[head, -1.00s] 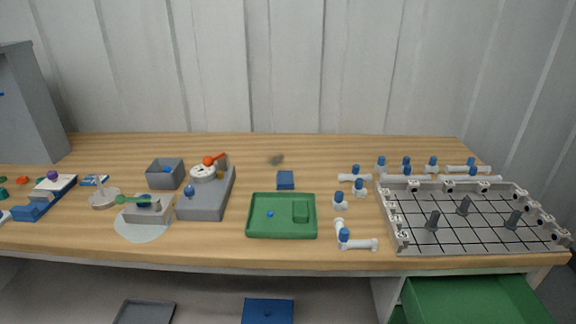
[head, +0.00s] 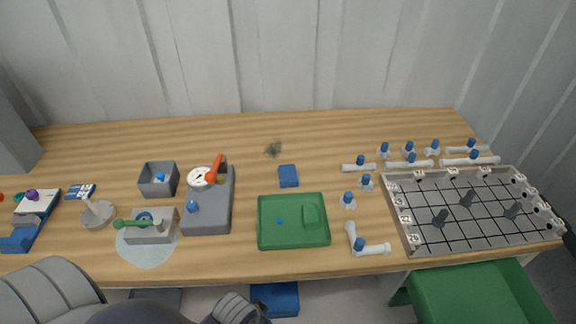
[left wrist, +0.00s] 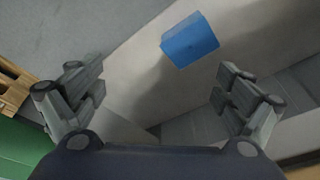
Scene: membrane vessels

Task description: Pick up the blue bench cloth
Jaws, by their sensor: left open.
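The blue bench cloth (head: 288,176) looks like a small folded blue block lying flat on the wooden bench, behind the green tray. My left arm comes in at the bottom left of the head view, in front of the bench, well short of the cloth. In the left wrist view my left gripper (left wrist: 158,85) is open and empty. A blue block-like thing (left wrist: 190,40) shows beyond its fingers, apart from them; I cannot tell whether it is the cloth. My right gripper is not in view.
The green tray (head: 293,243) stands in front of the cloth. A grey device with a gauge and red handle (head: 208,215) is to its left, white pipe fittings (head: 349,201) to its right. A gridded grey plate (head: 430,240) lies farther right. The bench behind the cloth is mostly clear.

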